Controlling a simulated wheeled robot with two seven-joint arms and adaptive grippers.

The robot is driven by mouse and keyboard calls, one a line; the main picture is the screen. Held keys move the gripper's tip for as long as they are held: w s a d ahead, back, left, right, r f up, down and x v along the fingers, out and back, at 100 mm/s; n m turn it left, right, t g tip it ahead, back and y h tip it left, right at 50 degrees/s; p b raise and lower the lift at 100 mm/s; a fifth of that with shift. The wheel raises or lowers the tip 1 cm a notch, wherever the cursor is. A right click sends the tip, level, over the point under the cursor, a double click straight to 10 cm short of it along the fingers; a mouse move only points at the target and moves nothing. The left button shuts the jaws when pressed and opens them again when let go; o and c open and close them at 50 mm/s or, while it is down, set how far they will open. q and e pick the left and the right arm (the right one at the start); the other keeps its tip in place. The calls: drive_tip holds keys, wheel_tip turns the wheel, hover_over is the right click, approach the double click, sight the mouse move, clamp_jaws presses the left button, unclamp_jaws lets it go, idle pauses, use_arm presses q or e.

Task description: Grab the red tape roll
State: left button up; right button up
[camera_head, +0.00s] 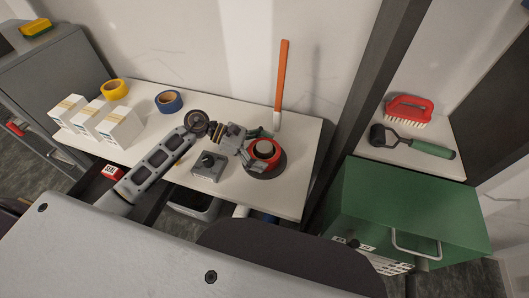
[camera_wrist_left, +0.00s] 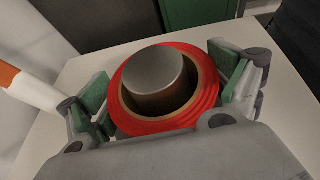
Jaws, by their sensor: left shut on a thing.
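The red tape roll (camera_head: 264,148) is at the right part of the white table, seated around a grey metal post on a dark round base (camera_head: 268,172). In the left wrist view the red tape roll (camera_wrist_left: 197,112) fills the middle, with the post (camera_wrist_left: 155,68) standing up through its hole. My left gripper (camera_head: 258,150) has its fingers on both sides of the roll. In the wrist view the green-padded fingers of the left gripper (camera_wrist_left: 165,105) bear on the roll's outer edge. I cannot tell whether the roll is lifted. My right gripper is not in view.
A blue tape roll (camera_head: 169,101), a yellow tape roll (camera_head: 115,89) and white boxes (camera_head: 121,127) stand on the table's left. A grey device (camera_head: 208,167) sits beside my wrist. An orange-and-white stick (camera_head: 281,85) stands behind. A green cabinet (camera_head: 400,205) is at right.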

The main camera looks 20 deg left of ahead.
use_arm(q)
drive_tip(key=shift+r, duration=0.1)
drive_tip(key=shift+r, duration=0.5)
wheel_tip(320, 180, up, 17)
drive_tip(key=b, duration=0.2)
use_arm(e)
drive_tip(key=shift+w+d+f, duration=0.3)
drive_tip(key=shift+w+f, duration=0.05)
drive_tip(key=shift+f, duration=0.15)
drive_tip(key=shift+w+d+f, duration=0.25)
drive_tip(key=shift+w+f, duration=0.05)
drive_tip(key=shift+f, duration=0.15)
use_arm(q)
drive_tip(key=shift+f, duration=0.1)
